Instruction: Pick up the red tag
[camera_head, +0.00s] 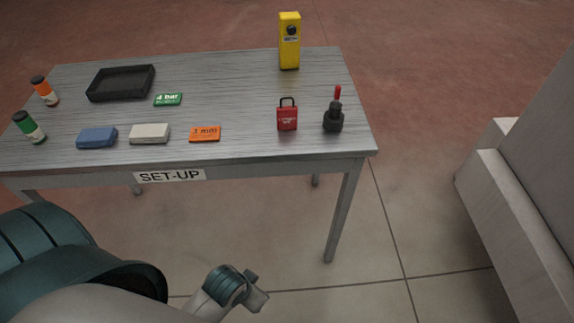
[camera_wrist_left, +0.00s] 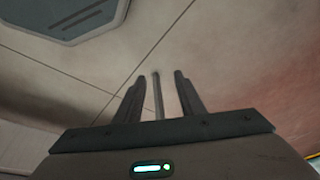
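The only mostly red item on the table is a small padlock-shaped piece (camera_head: 287,120) with a black loop on top and pale lettering, which I take as the red tag. It stands upright near the table's right front part. My left gripper (camera_head: 257,291) is low in front of the table, well below and apart from the tag. In the left wrist view, the left gripper's fingers (camera_wrist_left: 159,77) are spread, with a thin grey bar showing between them; I cannot tell what the bar is. My right gripper is not in view.
On the grey table (camera_head: 225,105) a black bottle with a red tip (camera_head: 333,119) stands close right of the tag. An orange card (camera_head: 205,134) lies to its left, a yellow device (camera_head: 290,42) behind. A pale grey block (camera_head: 515,220) stands right, across open floor.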

